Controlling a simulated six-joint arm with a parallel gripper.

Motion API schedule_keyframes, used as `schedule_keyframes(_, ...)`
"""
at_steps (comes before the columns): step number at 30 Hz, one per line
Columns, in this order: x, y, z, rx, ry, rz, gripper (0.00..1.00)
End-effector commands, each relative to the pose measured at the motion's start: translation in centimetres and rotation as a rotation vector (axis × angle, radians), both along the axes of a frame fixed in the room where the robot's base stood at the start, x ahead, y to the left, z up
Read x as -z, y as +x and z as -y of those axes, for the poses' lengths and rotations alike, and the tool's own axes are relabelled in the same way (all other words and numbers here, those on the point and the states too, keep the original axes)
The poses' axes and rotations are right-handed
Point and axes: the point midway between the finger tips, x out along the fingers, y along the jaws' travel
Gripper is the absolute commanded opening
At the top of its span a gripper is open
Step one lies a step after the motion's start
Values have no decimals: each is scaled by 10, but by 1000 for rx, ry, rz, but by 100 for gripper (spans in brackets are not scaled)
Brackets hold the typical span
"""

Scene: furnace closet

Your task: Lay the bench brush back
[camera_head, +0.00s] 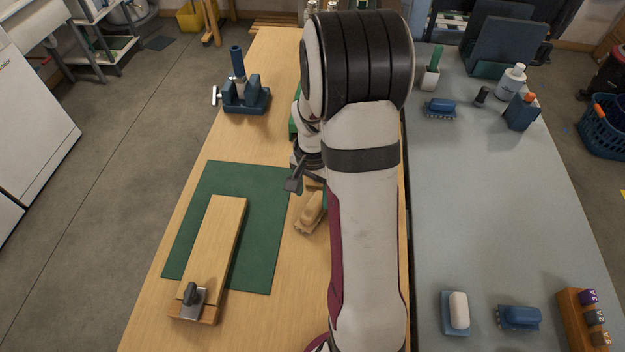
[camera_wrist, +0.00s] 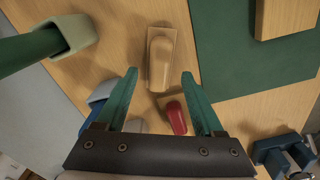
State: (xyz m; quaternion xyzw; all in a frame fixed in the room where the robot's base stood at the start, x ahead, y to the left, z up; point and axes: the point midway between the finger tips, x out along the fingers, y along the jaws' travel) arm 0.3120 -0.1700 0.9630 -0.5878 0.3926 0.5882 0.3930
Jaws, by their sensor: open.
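A tan block-shaped brush (camera_head: 310,212) lies on the wooden bench just right of the green mat. In the wrist view the tan brush (camera_wrist: 160,60) lies ahead of my fingertips, its long rounded grip on a flat rectangular base. My gripper (camera_wrist: 160,76) is open and empty, its green fingers pointing towards the brush on either side of its near end. I cannot tell whether they touch it. In the head view my gripper (camera_head: 306,186) is partly hidden by my arm, just behind the brush.
A red-topped piece (camera_wrist: 175,114) lies between my fingers. The green mat (camera_head: 268,225) bears a clamped board (camera_head: 222,235). A blue vise (camera_head: 247,98) stands behind. The grey table's middle is clear.

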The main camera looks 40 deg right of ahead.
Motion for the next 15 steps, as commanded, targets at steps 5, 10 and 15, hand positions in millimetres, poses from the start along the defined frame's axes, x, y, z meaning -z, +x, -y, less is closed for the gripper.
schedule_keyframes(5,-46,1,0,1,-3,4,70)
schedule_keyframes(10,-69,-1,-4,-11,0,2,70)
schedule_keyframes(15,-123,-45,-93,-243,43,19,70)
